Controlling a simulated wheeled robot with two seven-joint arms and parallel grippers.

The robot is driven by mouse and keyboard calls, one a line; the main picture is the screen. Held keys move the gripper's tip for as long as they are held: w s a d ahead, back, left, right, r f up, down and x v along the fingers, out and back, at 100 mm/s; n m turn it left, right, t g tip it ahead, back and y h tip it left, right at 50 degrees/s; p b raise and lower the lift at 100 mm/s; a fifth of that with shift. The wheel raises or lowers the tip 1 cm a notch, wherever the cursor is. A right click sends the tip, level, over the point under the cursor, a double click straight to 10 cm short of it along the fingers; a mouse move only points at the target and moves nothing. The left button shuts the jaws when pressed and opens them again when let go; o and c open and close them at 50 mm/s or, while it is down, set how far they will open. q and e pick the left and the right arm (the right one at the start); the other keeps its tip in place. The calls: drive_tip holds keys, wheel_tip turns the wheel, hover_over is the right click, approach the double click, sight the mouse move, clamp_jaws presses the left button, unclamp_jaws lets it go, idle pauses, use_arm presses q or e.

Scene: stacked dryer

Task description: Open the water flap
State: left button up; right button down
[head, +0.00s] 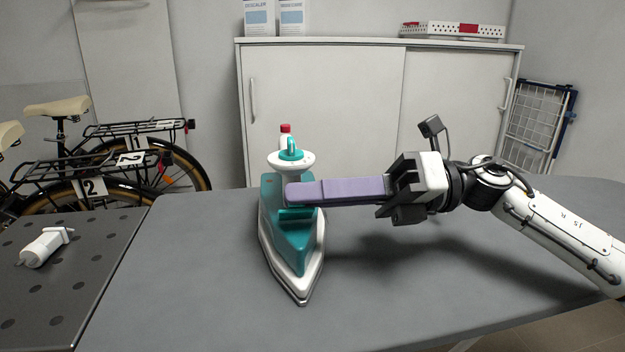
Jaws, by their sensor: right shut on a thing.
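A teal and white iron (291,235) stands on the grey tabletop, its pointed tip toward me. A round white piece with a teal fitting (290,155) is at its top. I cannot tell which part is the water flap or whether it is open. My right gripper (391,191) is to the right of the iron and is shut on a long purple bar (340,191). The bar runs left, roughly level, and its rounded end overlaps the iron's upper front; I cannot tell whether it touches. My left gripper is not in view.
A white bottle-like container (45,246) lies on the dark perforated surface at left. A red-capped item (285,130) shows behind the iron. A white cabinet (330,105) stands behind the table, with bicycles (95,165) at left. The front tabletop is clear.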

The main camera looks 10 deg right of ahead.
drive_tip(key=shift+w+r+m+p, duration=0.25)
drive_tip(key=shift+r+m+p, duration=0.35)
drive_tip(key=shift+p, duration=0.15)
drive_tip(key=shift+w+m+p, duration=0.15)
drive_tip(key=shift+m+p, duration=0.25)
drive_tip(key=shift+p, duration=0.25)
drive_tip(key=shift+w+m+p, duration=0.2)
drive_tip(key=shift+m+p, duration=0.2)
drive_tip(key=shift+p, duration=0.15)
drive_tip(key=shift+w+f+m+p, duration=0.15)
drive_tip(key=shift+f+m+p, duration=0.1)
drive_tip(key=shift+m+p, duration=0.25)
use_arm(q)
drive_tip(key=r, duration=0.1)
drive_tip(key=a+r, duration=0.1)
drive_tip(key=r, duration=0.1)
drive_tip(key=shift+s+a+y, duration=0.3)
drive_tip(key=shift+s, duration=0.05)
use_arm(e)
drive_tip(key=shift+f, duration=0.15)
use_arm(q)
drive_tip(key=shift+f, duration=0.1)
use_arm(e)
drive_tip(key=c, duration=1.9)
unclamp_jaws()
drive_tip(key=shift+o, duration=0.2)
drive_tip(key=shift+d, duration=0.1)
